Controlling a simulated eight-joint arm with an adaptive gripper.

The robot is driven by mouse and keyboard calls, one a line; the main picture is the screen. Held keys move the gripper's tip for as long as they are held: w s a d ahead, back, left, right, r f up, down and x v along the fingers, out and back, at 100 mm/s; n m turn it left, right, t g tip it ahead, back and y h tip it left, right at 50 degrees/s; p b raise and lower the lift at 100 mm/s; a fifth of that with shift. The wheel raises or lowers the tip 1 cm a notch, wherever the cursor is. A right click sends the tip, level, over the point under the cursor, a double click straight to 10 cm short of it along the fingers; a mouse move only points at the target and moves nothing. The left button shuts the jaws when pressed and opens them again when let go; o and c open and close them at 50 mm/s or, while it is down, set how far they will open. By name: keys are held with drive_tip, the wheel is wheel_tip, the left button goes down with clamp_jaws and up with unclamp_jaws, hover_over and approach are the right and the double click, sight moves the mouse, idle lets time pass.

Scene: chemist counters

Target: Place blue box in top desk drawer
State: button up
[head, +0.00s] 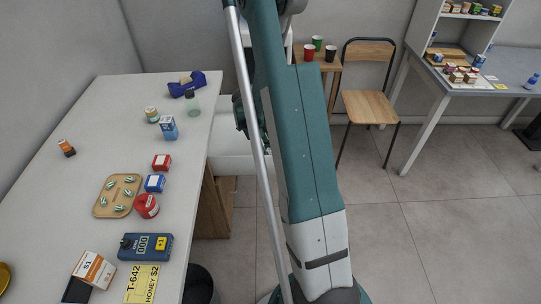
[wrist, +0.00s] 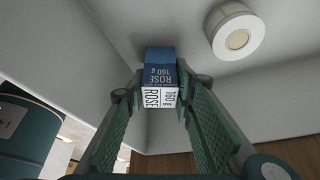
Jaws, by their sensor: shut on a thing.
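The blue box (wrist: 160,75) has a white lower face and reads "ROSE 160 g" in the wrist view. My gripper (wrist: 160,98) is shut on it, with one green-padded finger on each side. In the head view my arm hides the box, and only a dark part of my gripper shows beside the arm, over the white open drawer (head: 233,165) at the desk's right side. In the wrist view a pale surface with walls (wrist: 260,85) lies beyond the box. I cannot tell whether the box touches it.
A white round item with a tan centre (wrist: 237,34) lies on the pale surface, right of the box. A wooden chair (head: 370,107) stands beyond my arm.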

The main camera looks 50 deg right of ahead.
drive_tip(key=o, duration=1)
drive_tip(key=shift+c, duration=0.2)
drive_tip(key=p+v, duration=0.3)
drive_tip(key=v, duration=0.9)
drive_tip(key=shift+p, duration=0.35)
drive_tip(key=shift+r, duration=0.1)
drive_tip(key=shift+r, duration=0.1)
